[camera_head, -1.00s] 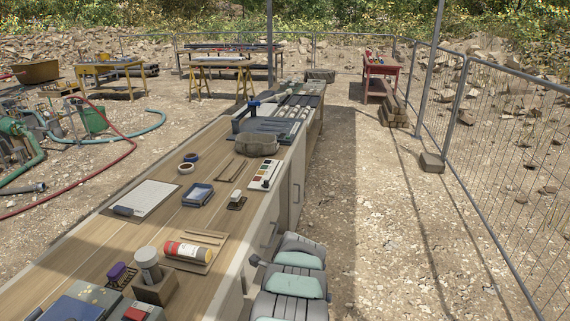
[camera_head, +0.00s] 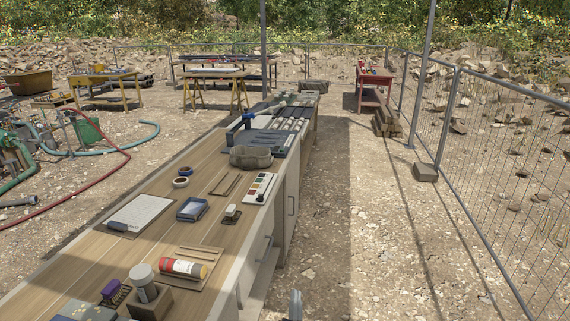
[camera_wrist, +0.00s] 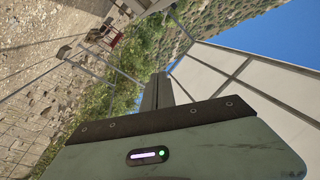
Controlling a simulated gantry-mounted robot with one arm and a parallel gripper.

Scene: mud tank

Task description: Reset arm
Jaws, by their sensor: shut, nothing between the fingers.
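My gripper (camera_wrist: 158,92) shows in the wrist view as two dark fingers, closed together with nothing between them. They stand beyond the pale green wrist housing (camera_wrist: 220,150). The wrist view is tilted and takes in ground, bushes and sky, with no workbench near the fingers. In the head view only a small grey piece of my arm (camera_head: 295,306) shows at the bottom edge, right of the workbench; the fingers are out of that view.
The long wooden workbench (camera_head: 120,262) holds a clipboard (camera_head: 142,213), a blue tray (camera_head: 192,208), a red-and-yellow cylinder (camera_head: 183,267) and a stone-like basin (camera_head: 251,157). Open gravel (camera_head: 385,255) lies right of it, up to the wire fence (camera_head: 510,170). A red table (camera_head: 374,80) stands farther back.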

